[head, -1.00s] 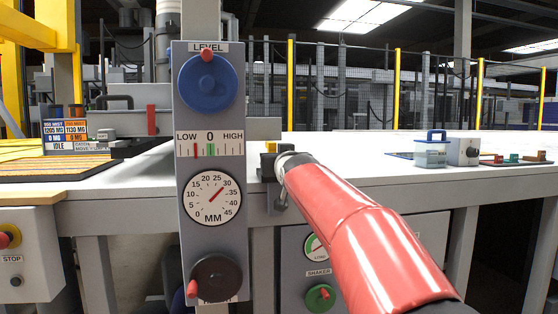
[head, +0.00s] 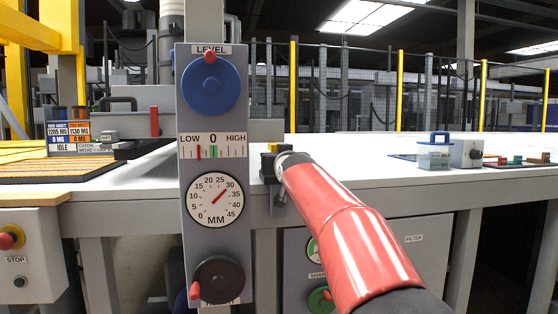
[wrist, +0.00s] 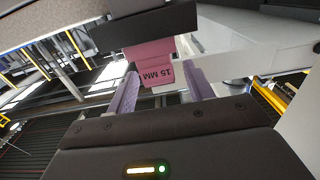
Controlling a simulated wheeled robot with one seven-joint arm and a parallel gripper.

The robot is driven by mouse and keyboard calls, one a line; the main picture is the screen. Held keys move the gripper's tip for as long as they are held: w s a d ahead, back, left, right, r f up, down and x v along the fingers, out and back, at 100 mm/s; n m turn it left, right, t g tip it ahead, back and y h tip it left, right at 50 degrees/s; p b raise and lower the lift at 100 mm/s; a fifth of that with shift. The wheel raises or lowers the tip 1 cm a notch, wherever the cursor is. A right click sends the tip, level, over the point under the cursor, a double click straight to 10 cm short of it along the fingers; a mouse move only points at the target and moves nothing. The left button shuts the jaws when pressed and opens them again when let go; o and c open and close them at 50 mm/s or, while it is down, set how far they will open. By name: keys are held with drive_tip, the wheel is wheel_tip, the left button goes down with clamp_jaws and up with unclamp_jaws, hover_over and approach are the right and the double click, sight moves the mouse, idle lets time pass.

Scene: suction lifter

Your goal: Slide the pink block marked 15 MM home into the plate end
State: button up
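The pink block marked 15 MM (wrist: 153,67) shows in the wrist view at upper middle, its lettering upside down. Its upper end meets a dark bar (wrist: 125,32), which may be the plate end; I cannot tell how deep the block sits in it. My gripper (wrist: 158,84) has two purple fingers spread apart, one on each side of the block's near end, with gaps visible. Whether the fingertips overlap the block in depth is unclear. In the head view my red arm reaches toward the table edge, and the block and fingers cannot be made out.
A grey panel with a blue LEVEL knob (head: 210,84), a level scale and a MM dial (head: 215,200) stands left of my arm. A white table (head: 370,170) spans behind it. A blue-lidded container (head: 435,152) stands at right.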

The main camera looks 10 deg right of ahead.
drive_tip(key=s+b, duration=0.2)
drive_tip(key=s, duration=0.5)
drive_tip(key=s+f+g+p, duration=0.1)
drive_tip(key=s+f+g, duration=1.1)
drive_tip(key=s+f, duration=2.3)
drive_tip(key=s, duration=0.4)
